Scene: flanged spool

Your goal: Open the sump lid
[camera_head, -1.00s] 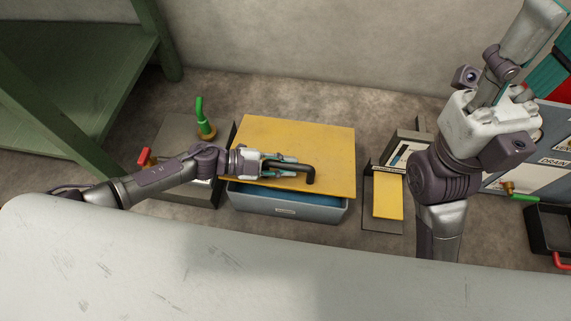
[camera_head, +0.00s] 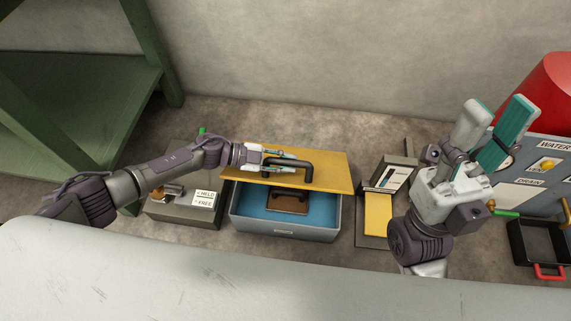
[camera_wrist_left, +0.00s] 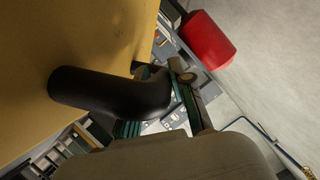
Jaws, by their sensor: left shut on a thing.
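The sump lid (camera_head: 330,173) is a yellow plate over the grey sump box (camera_head: 285,232). It is raised off the box's front, and the blue interior (camera_head: 255,197) shows under it. My left gripper (camera_head: 287,165) is shut on the lid's black bar handle (camera_head: 308,172). In the left wrist view the handle (camera_wrist_left: 110,92) is close up against the yellow lid (camera_wrist_left: 60,45). A brown block with a dark handle (camera_head: 287,202) shows inside the box. My right gripper (camera_head: 498,110) is open and empty, its teal-padded fingers pointing up, far right of the lid.
A grey block with a HELD/FREE label (camera_head: 205,198) stands left of the box. A stand with a yellow plate (camera_head: 378,214) is to its right. A red cylinder (camera_head: 545,95), a labelled WATER/DRAIN panel (camera_head: 530,165) and a black tray (camera_head: 535,240) are at far right.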

